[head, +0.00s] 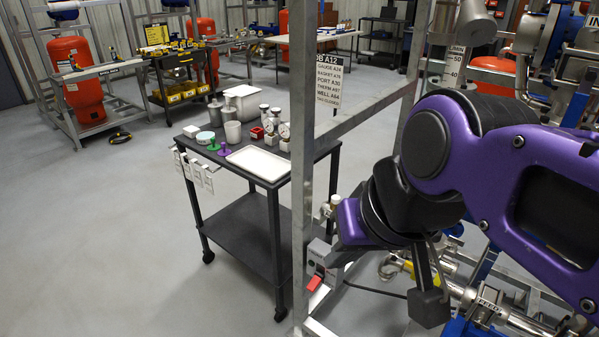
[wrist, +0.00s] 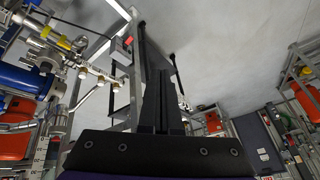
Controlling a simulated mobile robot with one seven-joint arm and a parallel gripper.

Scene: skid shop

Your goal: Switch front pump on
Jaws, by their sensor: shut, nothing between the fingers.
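A grey switch box (head: 318,262) with a red rocker or paddle (head: 314,283) is fixed low on the metal frame, at the bottom centre of the head view. I cannot read whether it is on or off. A small red part on a frame post (wrist: 128,40), which looks like the same switch, shows up and left of my fingers in the wrist view. My gripper (wrist: 160,78) is shut and empty, its dark fingers together. In the head view my purple arm hides most of it; its wrist is just right of the switch box. Contact cannot be seen.
A metal frame post (head: 302,150) with a hanging label sign (head: 328,78) stands beside the switch. A dark cart (head: 268,230) with pots, gauges and a white tray (head: 258,163) is behind it. Pipes marked FEED (head: 487,304) lie right.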

